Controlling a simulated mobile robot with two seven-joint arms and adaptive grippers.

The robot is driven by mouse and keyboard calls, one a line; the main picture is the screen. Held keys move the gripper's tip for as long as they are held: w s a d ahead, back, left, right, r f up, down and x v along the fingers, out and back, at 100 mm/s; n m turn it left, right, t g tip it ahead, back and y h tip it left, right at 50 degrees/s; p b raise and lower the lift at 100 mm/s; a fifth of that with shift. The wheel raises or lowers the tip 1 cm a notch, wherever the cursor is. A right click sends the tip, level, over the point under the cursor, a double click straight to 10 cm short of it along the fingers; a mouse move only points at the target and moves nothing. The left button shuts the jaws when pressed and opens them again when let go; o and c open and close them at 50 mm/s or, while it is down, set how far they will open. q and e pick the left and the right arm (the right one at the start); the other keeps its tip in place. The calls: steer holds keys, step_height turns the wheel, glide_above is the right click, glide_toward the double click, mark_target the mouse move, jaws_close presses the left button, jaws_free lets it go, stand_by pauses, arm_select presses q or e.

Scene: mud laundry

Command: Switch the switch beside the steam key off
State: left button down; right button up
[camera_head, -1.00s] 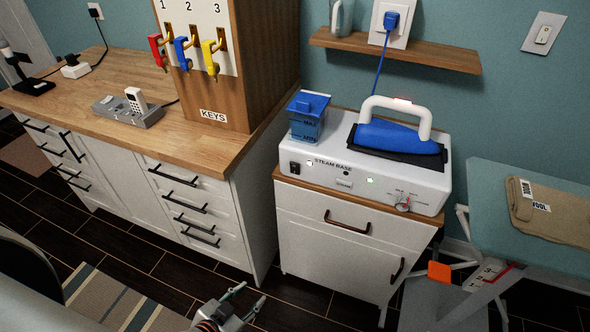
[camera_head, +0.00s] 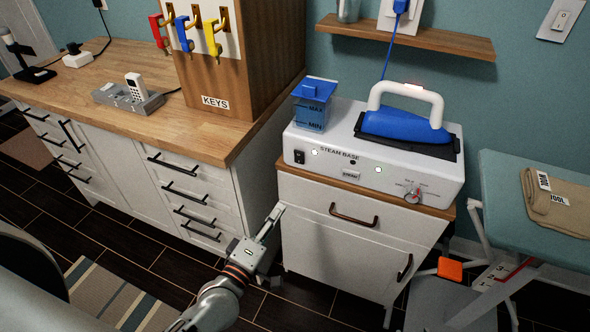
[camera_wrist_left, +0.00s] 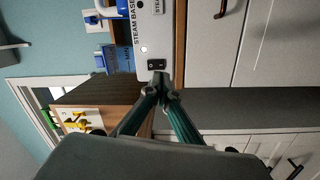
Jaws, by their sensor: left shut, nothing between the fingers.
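The white steam base (camera_head: 330,170) stands on a small cabinet. At the left of its front is a black rocker switch (camera_head: 299,157), left of the small STEAM key (camera_head: 350,175). The switch also shows in the left wrist view (camera_wrist_left: 156,64), just beyond the fingertips; which way it is tipped is too small to tell. My left gripper (camera_head: 278,210) is shut and empty, below the switch in the head view and apart from it. Its fingertips also show in the left wrist view (camera_wrist_left: 161,84). My right gripper is not in view.
A blue iron (camera_head: 405,126) and a blue water tank (camera_head: 311,104) are on the base. A round dial (camera_head: 412,196) is at its right front. The wooden counter (camera_head: 190,130) with the key box is left, and an ironing board (camera_head: 510,200) right.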

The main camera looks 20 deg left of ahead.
arm_select(q)
steer(key=n, duration=0.1)
steer(key=w+a+r+n+y, duration=0.1)
steer(key=n+t, duration=0.1)
steer(key=shift+w+a+r+n, duration=0.2)
steer(key=shift+w+r+n, duration=0.1)
steer(key=shift+n, duration=0.1)
steer(key=shift+w, duration=0.1)
glide_toward(299, 155)
steer(key=w, duration=0.5)
steer(key=shift+w+d+r, duration=0.3)
steer(key=shift+w+r, duration=0.05)
steer(key=shift+w, duration=0.55)
steer(key=shift+r, duration=0.1)
